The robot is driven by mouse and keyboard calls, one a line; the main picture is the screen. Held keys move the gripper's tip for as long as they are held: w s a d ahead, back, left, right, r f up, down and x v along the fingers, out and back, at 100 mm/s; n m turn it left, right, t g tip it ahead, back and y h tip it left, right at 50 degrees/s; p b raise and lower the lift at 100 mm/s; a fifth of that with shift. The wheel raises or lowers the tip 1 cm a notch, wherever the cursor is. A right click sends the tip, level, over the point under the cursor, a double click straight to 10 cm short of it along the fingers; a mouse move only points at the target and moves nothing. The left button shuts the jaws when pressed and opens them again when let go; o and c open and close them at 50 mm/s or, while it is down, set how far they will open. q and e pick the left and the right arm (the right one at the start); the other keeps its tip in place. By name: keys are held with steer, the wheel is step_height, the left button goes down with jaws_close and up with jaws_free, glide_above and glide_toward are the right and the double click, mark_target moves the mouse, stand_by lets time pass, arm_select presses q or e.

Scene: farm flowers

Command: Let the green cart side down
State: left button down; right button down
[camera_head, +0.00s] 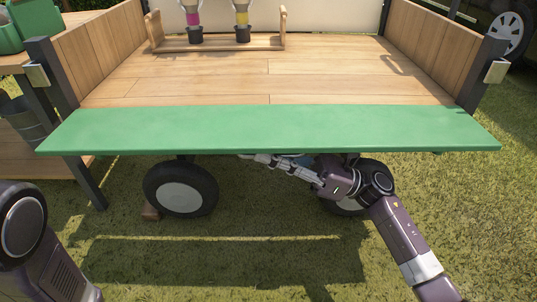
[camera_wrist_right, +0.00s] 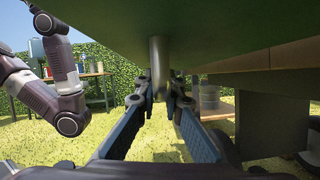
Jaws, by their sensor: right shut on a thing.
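The green cart side (camera_head: 270,130) is a long flat panel along the front edge of the cart bed. It is tipped outward, with its broad green face up, close to level with the planks. In the right wrist view its underside (camera_wrist_right: 235,25) fills the top. A grey post-like handle (camera_wrist_right: 158,62) hangs from that underside. My right gripper (camera_head: 262,160) is under the panel, with its tips partly hidden by it. In the wrist view its fingers (camera_wrist_right: 160,88) are on both sides of the handle, shut on it. My left gripper is out of view; only part of that arm shows.
The wooden cart bed (camera_head: 230,85) holds a wooden rack (camera_head: 220,42) with two potted bulb-like items. Dark corner posts with latches (camera_head: 496,71) stand at both sides. Wheels (camera_head: 181,188) are below. A wooden table (camera_head: 30,165) is at left. Grass in front is clear.

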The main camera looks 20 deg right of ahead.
steer(key=shift+r, duration=0.15)
steer(key=c, duration=2)
jaws_free()
steer(key=shift+c, duration=0.2)
steer(key=shift+s+d+f, duration=0.2)
steer(key=shift+d+f, duration=0.15)
steer(key=shift+d, duration=0.1)
steer(key=v, duration=1.1)
